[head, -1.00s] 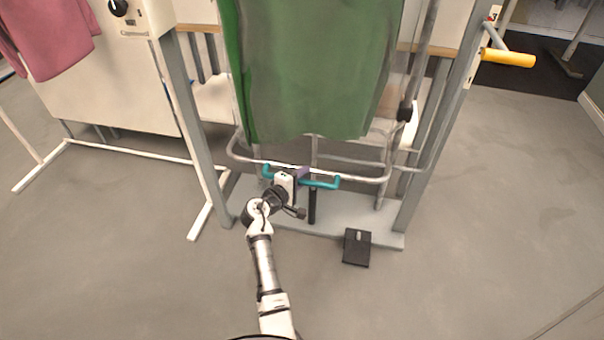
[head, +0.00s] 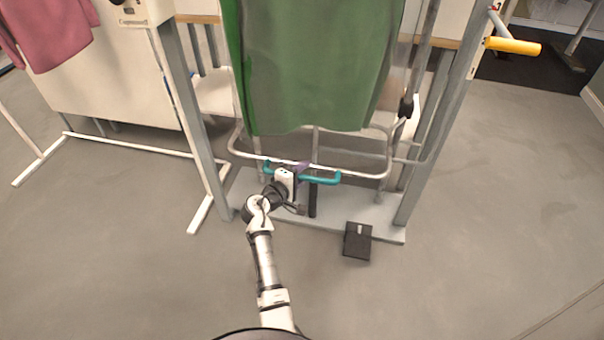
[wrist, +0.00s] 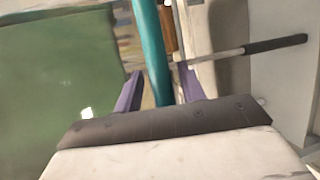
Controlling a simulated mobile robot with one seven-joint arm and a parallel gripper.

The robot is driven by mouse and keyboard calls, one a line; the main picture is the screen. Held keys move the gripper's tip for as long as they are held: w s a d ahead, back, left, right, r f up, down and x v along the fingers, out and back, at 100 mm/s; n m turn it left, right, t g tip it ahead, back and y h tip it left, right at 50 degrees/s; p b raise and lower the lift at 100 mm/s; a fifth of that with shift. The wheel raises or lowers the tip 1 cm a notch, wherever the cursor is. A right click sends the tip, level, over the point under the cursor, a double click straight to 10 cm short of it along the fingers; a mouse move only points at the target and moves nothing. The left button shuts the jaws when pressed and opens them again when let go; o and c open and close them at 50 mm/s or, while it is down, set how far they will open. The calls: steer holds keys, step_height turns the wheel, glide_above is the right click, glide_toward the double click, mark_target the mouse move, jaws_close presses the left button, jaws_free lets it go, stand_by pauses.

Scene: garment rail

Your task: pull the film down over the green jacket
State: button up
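The green jacket (head: 310,65) hangs inside the grey frame and fills the left of the wrist view (wrist: 55,90). I cannot make out a separate edge of the film on it. A teal bar (head: 322,179) with bent ends lies level below the jacket's hem, close to the looped metal tube. My gripper (head: 303,167) is at the bar's middle. In the wrist view, its purple fingers (wrist: 160,80) stand apart, one on each side of the teal bar (wrist: 149,45), with a gap showing on the left side. Whether the bar is touched is unclear.
The metal tube loop (head: 350,173) runs just behind the bar. Grey uprights (head: 207,140) flank the jacket, and a yellow handle (head: 513,46) juts out at right. A black pedal (head: 357,241) lies at the base. A pink garment (head: 50,30) hangs at left. The floor in front is open.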

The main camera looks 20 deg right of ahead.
steer(key=v, duration=1.3)
steer(key=shift+s+a+b, duration=0.2)
steer(key=shift+a+b, duration=0.1)
steer(key=shift+a, duration=0.05)
